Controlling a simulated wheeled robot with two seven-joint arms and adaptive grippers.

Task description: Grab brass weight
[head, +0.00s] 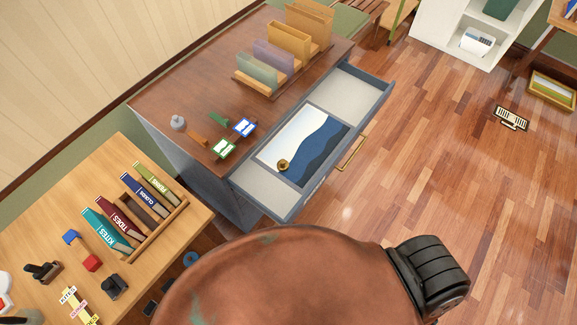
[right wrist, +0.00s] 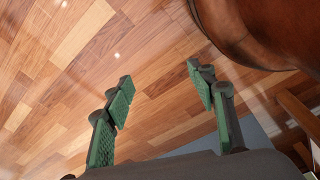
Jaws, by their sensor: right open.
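The brass weight (head: 283,165) is a small, round, gold-coloured piece. It rests on a blue-and-white picture sheet (head: 323,150) inside the open drawer (head: 258,205) of the grey cabinet. My right gripper (right wrist: 160,76) shows only in the right wrist view. Its two green-padded fingers are spread wide with nothing between them, over bare wooden floor. The brass weight is not in the right wrist view. My left gripper is in neither view.
The cabinet's wooden top (head: 165,95) holds upright dividers (head: 262,70), a grey knobbed piece (head: 178,122) and small cards (head: 223,149). A table (head: 50,205) at left carries a book rack (head: 160,230).

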